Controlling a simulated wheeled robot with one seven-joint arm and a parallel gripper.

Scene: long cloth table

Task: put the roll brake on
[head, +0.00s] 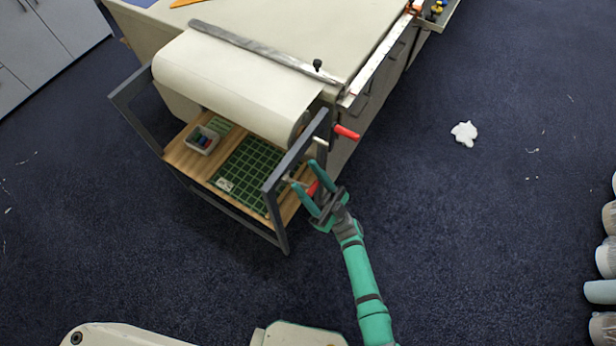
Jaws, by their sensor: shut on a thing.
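A large cloth roll (235,85) lies in a dark metal frame at the near end of the table, its cloth running up onto the tabletop. A red handle (346,132) sticks out to the right near the roll's end. A lower red-ended lever (313,188) shows at the frame's right side. Which of the two is the roll brake is not marked. My gripper (303,175) is at the frame's right side, with its teal fingers around the lower lever, shut on it. The fingers partly hide the lever.
A long metal bar (265,52) lies across the cloth. A crumpled white scrap (464,133) lies on the open blue carpet.

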